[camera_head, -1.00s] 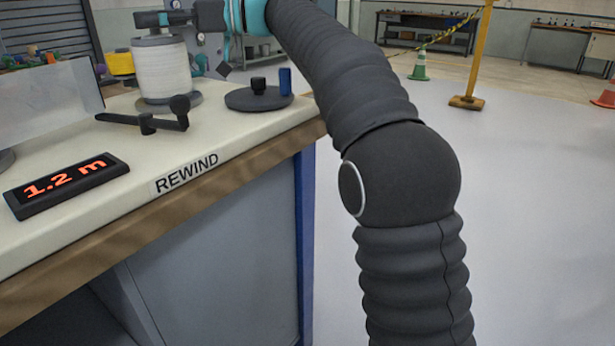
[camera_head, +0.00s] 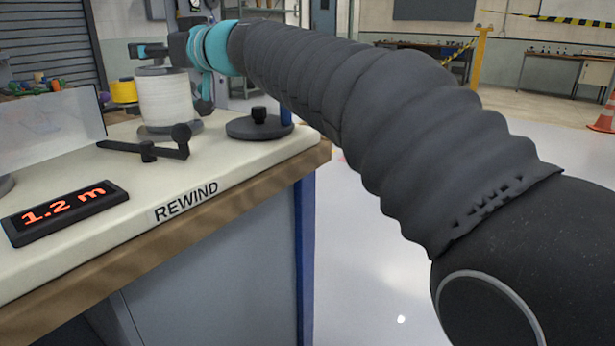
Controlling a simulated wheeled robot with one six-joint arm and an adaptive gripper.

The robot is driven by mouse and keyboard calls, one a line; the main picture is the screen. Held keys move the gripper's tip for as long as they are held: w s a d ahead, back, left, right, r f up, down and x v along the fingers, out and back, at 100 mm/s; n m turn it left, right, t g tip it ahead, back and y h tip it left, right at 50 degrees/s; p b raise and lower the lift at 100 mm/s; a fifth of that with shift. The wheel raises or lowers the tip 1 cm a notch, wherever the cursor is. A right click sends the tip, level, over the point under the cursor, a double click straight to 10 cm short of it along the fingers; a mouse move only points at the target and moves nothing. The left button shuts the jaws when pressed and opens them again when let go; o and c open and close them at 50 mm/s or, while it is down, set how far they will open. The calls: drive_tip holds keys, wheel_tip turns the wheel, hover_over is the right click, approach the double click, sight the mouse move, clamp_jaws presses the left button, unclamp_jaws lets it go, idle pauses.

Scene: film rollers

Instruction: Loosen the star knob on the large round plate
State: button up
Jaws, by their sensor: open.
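A dark round plate (camera_head: 245,128) lies at the back right corner of the bench. A small black knob (camera_head: 259,115) stands up from it; its star shape is too small to make out. My gripper (camera_head: 148,51) is at the upper left, just above the top of the white roll (camera_head: 163,97).
A black crank-like arm (camera_head: 150,150) lies in front of the roll. A display reading 1.2 m (camera_head: 66,211) is on the bench's (camera_head: 120,205) near left. A clear panel (camera_head: 50,130) stands at left.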

drive_tip(key=shift+s+a+r+m+t+h+p, duration=0.1)
drive_tip(key=shift+r+m+t+h+p, duration=0.1)
drive_tip(key=shift+m+t+h+p, duration=0.45)
drive_tip(key=b+v, duration=0.4)
drive_tip(key=v, duration=1)
drive_tip(key=s+d+f+m+g+h+p, duration=0.1)
drive_tip(key=s+d+f+m+h+p, duration=0.1)
drive_tip(key=s+d+f+h+p, duration=0.2)
drive_tip(key=s+d+f+m+g+h+p, duration=0.2)
drive_tip(key=s+d+f, duration=0.4)
drive_tip(key=d+f, duration=0.4)
wheel_tip(320, 180, down, 4)
drive_tip(key=m+h+p, duration=0.1)
drive_tip(key=h+p, duration=0.1)
drive_tip(key=shift+p, duration=0.35)
drive_tip(key=shift+f+g, duration=0.1)
drive_tip(key=shift+g, duration=0.15)
